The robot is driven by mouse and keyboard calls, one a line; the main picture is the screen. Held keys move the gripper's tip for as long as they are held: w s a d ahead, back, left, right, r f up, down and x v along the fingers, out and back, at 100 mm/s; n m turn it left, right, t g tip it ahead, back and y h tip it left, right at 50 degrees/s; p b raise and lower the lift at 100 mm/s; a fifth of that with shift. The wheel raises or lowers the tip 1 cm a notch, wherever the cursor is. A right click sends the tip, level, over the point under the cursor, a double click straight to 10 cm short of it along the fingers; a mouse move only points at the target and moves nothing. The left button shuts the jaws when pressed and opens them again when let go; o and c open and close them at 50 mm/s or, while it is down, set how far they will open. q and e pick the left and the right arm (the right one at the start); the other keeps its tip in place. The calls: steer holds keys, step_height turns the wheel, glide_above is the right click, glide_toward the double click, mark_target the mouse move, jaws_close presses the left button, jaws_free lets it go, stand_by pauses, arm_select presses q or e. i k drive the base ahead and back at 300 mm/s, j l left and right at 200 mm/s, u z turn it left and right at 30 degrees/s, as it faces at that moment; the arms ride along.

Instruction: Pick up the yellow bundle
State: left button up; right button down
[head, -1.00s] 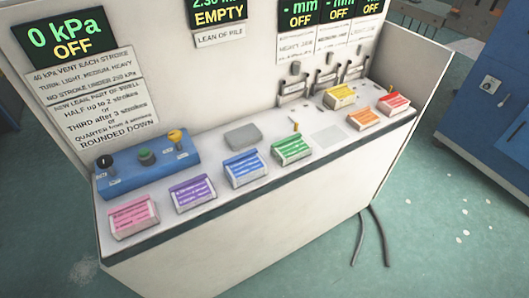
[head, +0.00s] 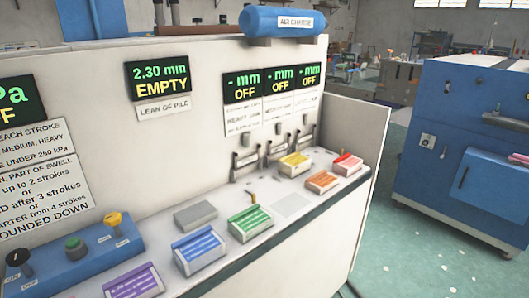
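The yellow bundle (head: 294,165) lies on the white bench top (head: 291,205), toward its right end in the head view. It sits just in front of a row of metal levers (head: 276,152) at the back panel. The orange bundle (head: 322,181) is close to its right, nearer the front edge. Neither of my grippers shows in the head view.
Red (head: 347,164), green (head: 250,222), blue (head: 198,250) and purple (head: 134,283) bundles lie along the bench. A blue control box (head: 80,255) and a grey block (head: 195,215) are at left. A blue cabinet (head: 465,150) stands right, with open floor (head: 420,245) between.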

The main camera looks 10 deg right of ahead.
mark_target(293, 164)
steer(key=i+l, duration=0.15)
steer(key=l, duration=0.15)
steer(key=i+l+u, duration=0.1)
steer(key=l, duration=0.2)
steer(key=i+l+u, duration=0.1)
steer(key=l, duration=0.25)
steer(key=i+l, duration=0.25)
steer(key=l+u, duration=0.05)
steer(key=l, duration=0.05)
